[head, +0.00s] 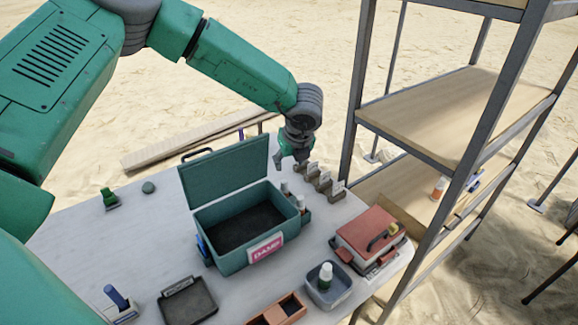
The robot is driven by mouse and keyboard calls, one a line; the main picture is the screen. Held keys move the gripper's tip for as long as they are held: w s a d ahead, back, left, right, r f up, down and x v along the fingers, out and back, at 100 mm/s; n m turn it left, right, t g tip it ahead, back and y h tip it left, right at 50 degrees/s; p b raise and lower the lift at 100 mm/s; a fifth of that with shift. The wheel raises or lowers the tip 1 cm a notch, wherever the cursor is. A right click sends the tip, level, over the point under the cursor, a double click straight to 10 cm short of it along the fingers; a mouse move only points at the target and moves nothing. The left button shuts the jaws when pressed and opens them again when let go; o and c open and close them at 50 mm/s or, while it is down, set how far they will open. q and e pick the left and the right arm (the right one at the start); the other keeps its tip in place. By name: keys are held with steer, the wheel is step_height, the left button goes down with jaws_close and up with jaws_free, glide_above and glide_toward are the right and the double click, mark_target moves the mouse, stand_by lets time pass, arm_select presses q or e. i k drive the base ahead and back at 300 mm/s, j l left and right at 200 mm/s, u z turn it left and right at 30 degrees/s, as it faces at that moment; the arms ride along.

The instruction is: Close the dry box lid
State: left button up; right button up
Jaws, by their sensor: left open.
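The teal dry box (245,255) stands open on the white table, with a pink label reading "DAMP" on its front. Its inside is dark and looks empty. Its lid (228,168) stands raised at the back edge, nearly upright. My left gripper (290,163) is open, just right of the lid's upper right corner, pointing down. I cannot tell whether it touches the lid. Its fingers are small in this view. My right gripper is not in view.
A red case (368,235) sits at the table's right. Small bottles and card holders (322,183) stand right of the box. A grey bin (329,289) holding a bottle, a dark tray (187,301) and an orange tray (277,313) lie in front. A metal shelf (440,115) rises at right.

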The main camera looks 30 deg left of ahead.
mark_target(205, 179)
steer(key=k+l, duration=0.75)
steer(key=k, duration=0.1)
